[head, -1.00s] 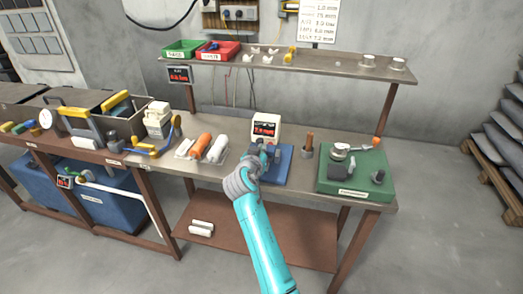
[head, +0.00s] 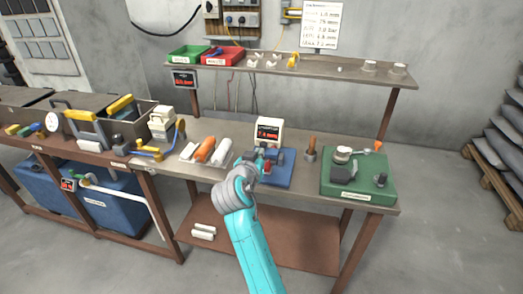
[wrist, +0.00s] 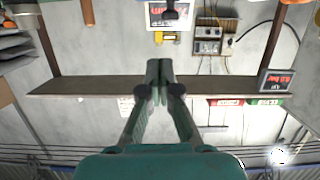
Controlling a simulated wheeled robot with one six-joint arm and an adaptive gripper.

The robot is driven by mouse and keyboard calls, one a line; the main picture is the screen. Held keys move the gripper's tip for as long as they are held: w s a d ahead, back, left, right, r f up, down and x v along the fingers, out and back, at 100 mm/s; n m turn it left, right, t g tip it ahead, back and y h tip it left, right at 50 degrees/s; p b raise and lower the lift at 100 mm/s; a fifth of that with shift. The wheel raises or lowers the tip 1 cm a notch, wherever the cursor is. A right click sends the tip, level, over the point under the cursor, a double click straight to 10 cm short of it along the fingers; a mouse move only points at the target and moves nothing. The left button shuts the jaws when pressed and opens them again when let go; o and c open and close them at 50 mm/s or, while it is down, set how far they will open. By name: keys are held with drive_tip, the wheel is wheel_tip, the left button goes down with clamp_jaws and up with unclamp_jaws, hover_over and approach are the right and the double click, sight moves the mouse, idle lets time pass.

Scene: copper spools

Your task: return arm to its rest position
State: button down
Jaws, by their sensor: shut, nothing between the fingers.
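My teal arm reaches up from the bottom of the head view to the workbench, and its grey wrist (head: 238,188) is in front of the blue base (head: 279,170) of the device with the red display (head: 268,132). In the wrist view my gripper (wrist: 158,72) is shut with its fingertips together and nothing between them. The wrist picture is upside down and shows the shelf (wrist: 60,88) and wall beyond the fingers. In the head view the fingertips are hard to make out against the blue base.
Red (head: 219,57) and green (head: 187,58) bins stand on the upper shelf. Open floor lies right of the bench.

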drive_tip(key=s+d+f+n+y, duration=0.1)
drive_tip(key=s+d+f+n, duration=0.15)
drive_tip(key=s+f, duration=0.45)
drive_tip(key=s+d+f+n+y, duration=0.1)
drive_tip(key=s+d+f+y, duration=0.15)
drive_tip(key=s+f, duration=0.45)
drive_tip(key=s+d+f+n+y, duration=0.1)
drive_tip(key=s+d+f, duration=0.1)
drive_tip(key=s+f, duration=0.4)
drive_tip(key=s+d+f, duration=0.3)
drive_tip(key=s+f, duration=0.2)
drive_tip(key=s, duration=0.3)
drive_tip(key=s+d+y, duration=0.1)
drive_tip(key=s+d, duration=0.1)
drive_tip(key=s, duration=1.6)
drive_tip(key=s+d+r+m, duration=0.1)
drive_tip(key=s+d+r, duration=0.1)
drive_tip(key=s+r, duration=0.8)
drive_tip(key=v, duration=0.5)
drive_tip(key=shift+f, duration=0.35)
drive_tip(key=shift+d+h, duration=0.1)
drive_tip(key=shift+h, duration=0.15)
